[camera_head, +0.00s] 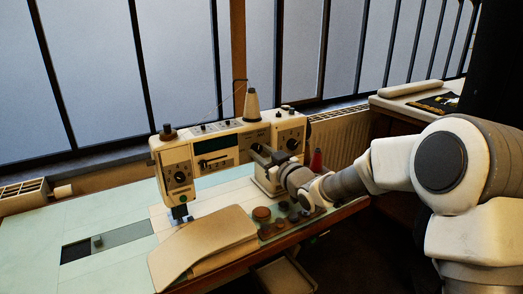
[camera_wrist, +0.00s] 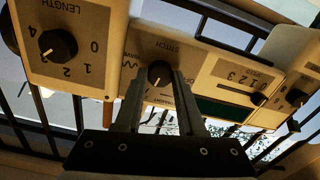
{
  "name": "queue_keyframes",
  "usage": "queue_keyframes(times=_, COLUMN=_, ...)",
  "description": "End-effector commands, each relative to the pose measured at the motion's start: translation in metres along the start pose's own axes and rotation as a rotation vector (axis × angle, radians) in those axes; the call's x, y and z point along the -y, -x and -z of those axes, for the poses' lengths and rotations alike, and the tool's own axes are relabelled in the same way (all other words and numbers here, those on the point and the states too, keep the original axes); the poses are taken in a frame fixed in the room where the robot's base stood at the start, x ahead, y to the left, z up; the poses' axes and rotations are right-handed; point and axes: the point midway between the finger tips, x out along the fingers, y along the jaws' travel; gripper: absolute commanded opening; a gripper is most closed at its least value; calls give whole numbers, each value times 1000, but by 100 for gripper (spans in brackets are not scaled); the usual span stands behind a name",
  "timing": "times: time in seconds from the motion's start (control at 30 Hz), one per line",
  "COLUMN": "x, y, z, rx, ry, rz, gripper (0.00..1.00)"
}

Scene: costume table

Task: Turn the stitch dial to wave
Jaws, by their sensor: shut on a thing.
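The stitch dial (camera_wrist: 160,74) is a small black round knob on the cream sewing machine (camera_head: 230,150). In the upside-down wrist view, the word STITCH is above it, a wave sign (camera_wrist: 130,62) is to its left and OFF is to its right. A pale mark on the knob points down and slightly left in that view, away from the wave sign. My gripper (camera_wrist: 159,82) is shut on the knob, with one finger on each side. In the head view my gripper (camera_head: 262,155) is at the machine's front and hides the dial.
The length dial (camera_wrist: 58,46) is close beside the fingers in the wrist view. A thread cone (camera_head: 252,105) stands on the machine. A cloth-covered pad (camera_head: 205,240) and several small round items lie on the table in front.

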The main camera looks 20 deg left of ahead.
Motion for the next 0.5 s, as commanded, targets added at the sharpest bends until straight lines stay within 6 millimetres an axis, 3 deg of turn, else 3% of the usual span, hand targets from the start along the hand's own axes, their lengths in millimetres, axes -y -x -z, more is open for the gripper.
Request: queue_keyframes(times=0.5, x=-2, y=0, z=2, rx=-1, ry=-494, rz=-1, gripper=0)
